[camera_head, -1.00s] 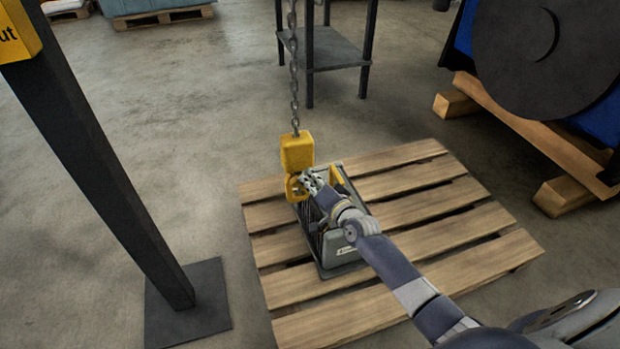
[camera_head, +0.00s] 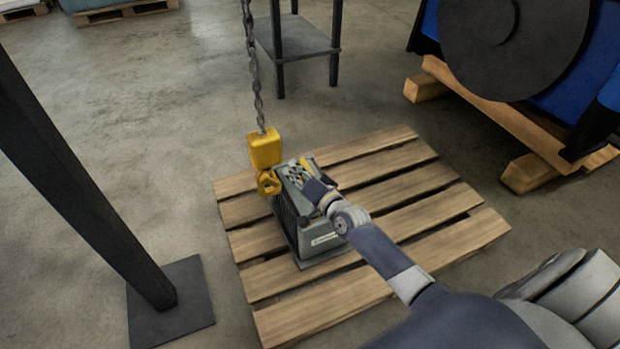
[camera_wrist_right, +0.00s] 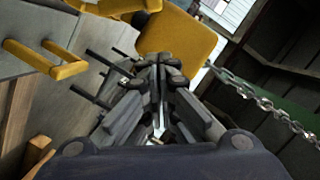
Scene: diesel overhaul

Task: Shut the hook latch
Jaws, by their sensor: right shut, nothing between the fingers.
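The yellow hook block (camera_head: 265,149) hangs on a chain, with its hook (camera_head: 268,183) at the back left edge of a grey box (camera_head: 311,225). The block also shows in the right wrist view (camera_wrist_right: 182,42), beyond my fingertips. I cannot make out the latch, nor whether the hook is around anything. My right gripper (camera_head: 292,169) is over the top of the box, just right of the hook. Its fingers (camera_wrist_right: 160,72) are shut together and empty. A yellow handle (camera_wrist_right: 45,62) shows at the left in the wrist view. My left gripper is out of view.
The box stands on a wooden pallet (camera_head: 420,212). A dark post with a base plate (camera_head: 172,303) stands at left. The chain (camera_head: 253,70) rises above the hook. A dark stand (camera_head: 300,38) is behind; a blue machine on timbers (camera_head: 545,150) is at right.

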